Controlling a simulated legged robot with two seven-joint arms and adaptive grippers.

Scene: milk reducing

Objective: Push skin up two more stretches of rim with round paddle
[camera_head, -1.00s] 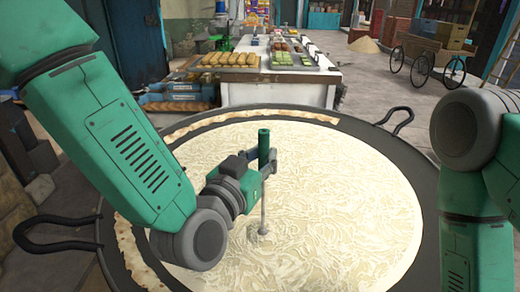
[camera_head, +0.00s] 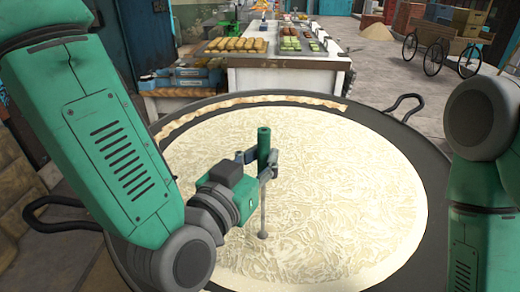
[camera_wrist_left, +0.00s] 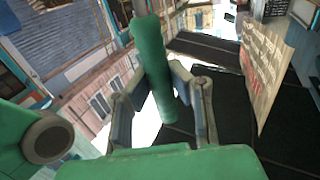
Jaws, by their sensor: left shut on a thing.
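My left gripper (camera_head: 261,165) is shut on the green handle (camera_head: 264,142) of the paddle, which stands upright. Its thin metal shaft (camera_head: 263,207) runs down to a small round end (camera_head: 262,235) at the milk surface; I cannot tell how deep it sits. The wide dark pan (camera_head: 433,180) holds pale, wrinkled milk (camera_head: 345,190). A browned strip of skin (camera_head: 275,99) lies along the far rim. My left arm hides much of the left rim. In the left wrist view the handle (camera_wrist_left: 152,65) sits between the fingers. My right gripper is out of view.
The pan has black loop handles at left (camera_head: 50,208) and right (camera_head: 404,102). Behind it stands a white counter (camera_head: 285,78) with trays of sweets. A wheeled cart (camera_head: 440,45) is at the back right. My right arm is over the pan's right side.

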